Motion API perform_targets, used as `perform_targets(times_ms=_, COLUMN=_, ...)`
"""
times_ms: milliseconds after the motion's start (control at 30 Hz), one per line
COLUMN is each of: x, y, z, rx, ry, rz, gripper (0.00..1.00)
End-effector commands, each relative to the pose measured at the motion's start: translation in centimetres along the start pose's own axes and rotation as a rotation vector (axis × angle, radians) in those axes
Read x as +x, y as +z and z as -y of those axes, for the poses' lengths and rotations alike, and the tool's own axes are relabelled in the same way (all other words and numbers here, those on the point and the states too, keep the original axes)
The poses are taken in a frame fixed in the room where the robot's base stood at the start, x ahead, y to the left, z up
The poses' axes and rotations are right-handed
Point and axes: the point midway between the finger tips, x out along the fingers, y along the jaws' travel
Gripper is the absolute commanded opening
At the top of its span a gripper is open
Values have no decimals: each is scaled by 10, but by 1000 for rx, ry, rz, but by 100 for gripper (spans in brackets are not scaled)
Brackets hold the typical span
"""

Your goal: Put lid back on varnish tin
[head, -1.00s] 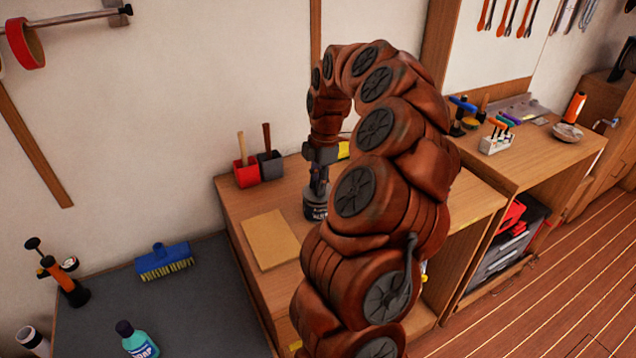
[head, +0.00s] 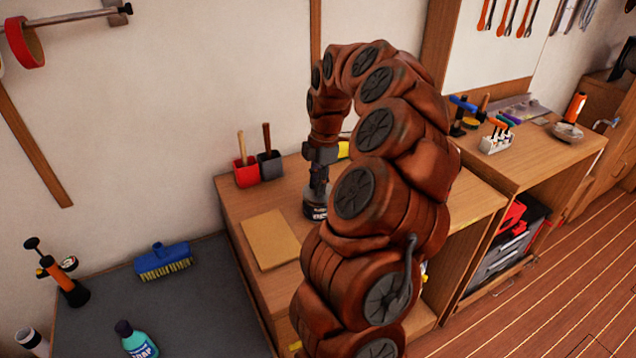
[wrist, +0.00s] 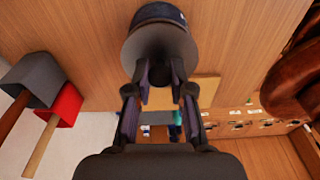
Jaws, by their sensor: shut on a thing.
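The varnish tin (head: 316,211) stands on the wooden bench, dark with a pale label, partly hidden by my arm. My gripper (head: 319,190) points down at its top. In the wrist view, my gripper (wrist: 160,80) is shut on a round grey lid (wrist: 160,42), its two fingers closed in at the lid's near side. The dark blue side of the tin (wrist: 158,11) shows just beyond the lid, in line with it. I cannot tell whether the lid is seated or just above the rim.
A tan board (head: 270,240) lies left of the tin. Red (head: 246,174) and grey (head: 271,167) pots holding handled tools stand behind it. A blue brush (head: 163,262) and a bottle (head: 135,339) are on the lower grey surface. My arm hides the bench to the right.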

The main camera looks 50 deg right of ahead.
Motion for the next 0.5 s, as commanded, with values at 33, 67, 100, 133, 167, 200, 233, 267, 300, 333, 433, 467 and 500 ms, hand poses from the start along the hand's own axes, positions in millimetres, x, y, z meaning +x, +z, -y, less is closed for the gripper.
perform_targets(times_ms=33, x=0, y=0, z=0, rx=0, ry=0, rz=0, gripper=0)
perform_targets(times_ms=67, x=0, y=0, z=0, rx=0, ry=0, rz=0, gripper=0)
perform_targets(times_ms=100, x=0, y=0, z=0, rx=0, ry=0, rz=0, gripper=0)
perform_targets(times_ms=133, x=0, y=0, z=0, rx=0, ry=0, rz=0, gripper=24)
perform_targets(times_ms=167, x=0, y=0, z=0, rx=0, ry=0, rz=0, gripper=27)
perform_targets(times_ms=200, x=0, y=0, z=0, rx=0, ry=0, rz=0, gripper=31)
perform_targets(times_ms=233, x=0, y=0, z=0, rx=0, ry=0, rz=0, gripper=34)
perform_targets(times_ms=267, x=0, y=0, z=0, rx=0, ry=0, rz=0, gripper=37)
perform_targets(times_ms=300, x=0, y=0, z=0, rx=0, ry=0, rz=0, gripper=41)
perform_targets(times_ms=333, x=0, y=0, z=0, rx=0, ry=0, rz=0, gripper=45)
perform_targets(times_ms=433, x=0, y=0, z=0, rx=0, ry=0, rz=0, gripper=51)
perform_targets(times_ms=467, x=0, y=0, z=0, rx=0, ry=0, rz=0, gripper=51)
perform_targets(times_ms=500, x=0, y=0, z=0, rx=0, ry=0, rz=0, gripper=51)
